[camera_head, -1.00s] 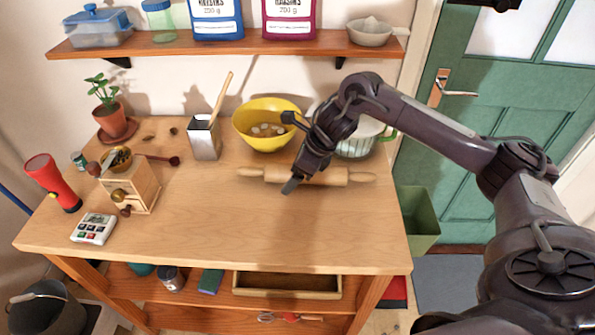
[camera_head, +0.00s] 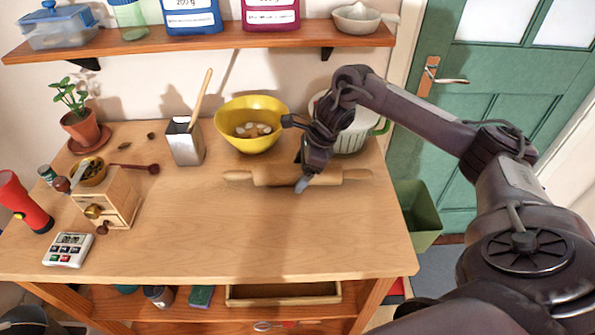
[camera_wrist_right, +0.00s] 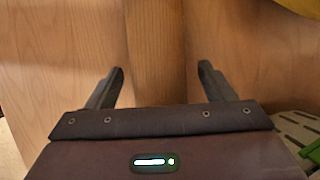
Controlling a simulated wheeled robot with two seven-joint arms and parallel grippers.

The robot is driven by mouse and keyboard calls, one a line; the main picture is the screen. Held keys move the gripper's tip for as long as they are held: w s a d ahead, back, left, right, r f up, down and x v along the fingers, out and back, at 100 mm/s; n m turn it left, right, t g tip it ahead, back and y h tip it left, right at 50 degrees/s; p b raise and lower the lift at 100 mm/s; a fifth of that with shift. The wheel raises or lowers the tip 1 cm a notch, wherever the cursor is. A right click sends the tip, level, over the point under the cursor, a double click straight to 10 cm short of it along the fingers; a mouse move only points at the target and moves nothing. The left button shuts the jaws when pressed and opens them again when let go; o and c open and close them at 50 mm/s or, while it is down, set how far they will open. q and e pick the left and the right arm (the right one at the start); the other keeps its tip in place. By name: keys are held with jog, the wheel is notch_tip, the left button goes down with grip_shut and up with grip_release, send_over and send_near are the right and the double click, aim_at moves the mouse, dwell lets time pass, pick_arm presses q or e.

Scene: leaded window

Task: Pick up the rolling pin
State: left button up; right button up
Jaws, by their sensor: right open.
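The wooden rolling pin (camera_head: 268,175) lies on the table, roughly left to right, in front of the yellow bowl and the pale green pot. My right gripper (camera_head: 303,181) is over the right half of its barrel in the head view and hides part of it. In the right wrist view the barrel of the rolling pin (camera_wrist_right: 155,55) runs between the two open fingers of my right gripper (camera_wrist_right: 161,78), with a gap on each side. My left gripper is in neither view.
The yellow bowl (camera_head: 250,140) and pale green pot (camera_head: 352,138) stand just behind the pin. A metal container (camera_head: 184,148), a grinder (camera_head: 106,201) and a timer (camera_head: 69,249) are to the left. The table front (camera_head: 230,245) is clear.

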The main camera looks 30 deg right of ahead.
aim_at(293, 166)
jog(key=shift+f, duration=0.1)
jog(key=shift+c, duration=0.2)
jog(key=c, duration=1.4)
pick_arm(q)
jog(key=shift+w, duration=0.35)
pick_arm(e)
jog(key=shift+w+r, duration=0.1)
jog(key=shift+r, duration=0.4)
notch_tip(293, 166, up, 4)
jog(key=shift+r, duration=0.2)
pick_arm(q)
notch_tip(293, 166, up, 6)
jog(key=p, duration=0.5)
jog(key=shift+p, duration=0.4)
pick_arm(e)
notch_tip(293, 166, up, 15)
jog(key=shift+f, duration=0.1)
